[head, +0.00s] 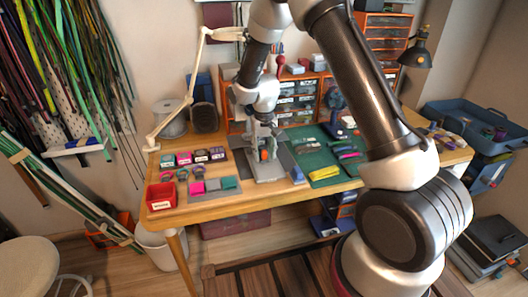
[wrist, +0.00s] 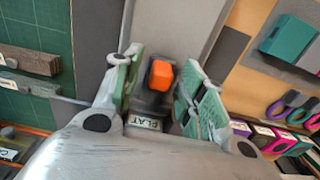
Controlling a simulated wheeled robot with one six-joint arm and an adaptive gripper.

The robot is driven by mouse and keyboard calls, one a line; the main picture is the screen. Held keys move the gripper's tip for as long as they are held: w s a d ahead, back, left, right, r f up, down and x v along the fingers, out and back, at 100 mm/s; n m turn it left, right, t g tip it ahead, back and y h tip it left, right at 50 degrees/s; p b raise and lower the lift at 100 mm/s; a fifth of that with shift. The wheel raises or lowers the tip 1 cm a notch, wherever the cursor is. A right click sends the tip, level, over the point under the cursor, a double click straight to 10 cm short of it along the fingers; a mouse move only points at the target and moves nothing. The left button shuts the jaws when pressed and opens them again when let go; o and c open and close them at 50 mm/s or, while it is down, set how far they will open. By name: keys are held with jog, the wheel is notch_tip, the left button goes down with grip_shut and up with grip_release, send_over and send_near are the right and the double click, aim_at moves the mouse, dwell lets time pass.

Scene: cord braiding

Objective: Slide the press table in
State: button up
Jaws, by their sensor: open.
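The press stands mid-table as a grey unit with a flat grey base (head: 270,174). A small orange knob (head: 264,155) shows low at its front; the orange knob (wrist: 161,75) is clear in the wrist view, on a dark block. A label (wrist: 145,123) reading "PLAT" sits below it; the rest of the word is hidden. A grey plate (wrist: 170,25) runs away behind the knob. My gripper (wrist: 161,62) is open, with one green-padded finger on each side of the knob and gaps between. In the head view my gripper (head: 263,135) is over the press, pointing down.
A green cutting mat (head: 322,158) with cords lies right of the press. Orange drawers (head: 297,95) stand behind. A lamp arm (head: 185,90) rises at the left.

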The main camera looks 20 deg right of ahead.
notch_tip(320, 180, up, 12)
dwell(0.4)
jog(key=s+d+r+t, duration=0.1)
jog(key=s+d+r, duration=0.4)
jog(key=s, duration=0.6)
jog(key=s+d+r+t, duration=0.2)
jog(key=s+d+r, duration=0.3)
jog(key=s, duration=0.5)
jog(key=s+d+r+t, duration=0.1)
jog(key=s+d+r, duration=0.4)
jog(key=s+r, duration=0.3)
jog(key=s, duration=0.3)
jog(key=shift+s+r, duration=0.3)
jog(key=shift+o, duration=0.4)
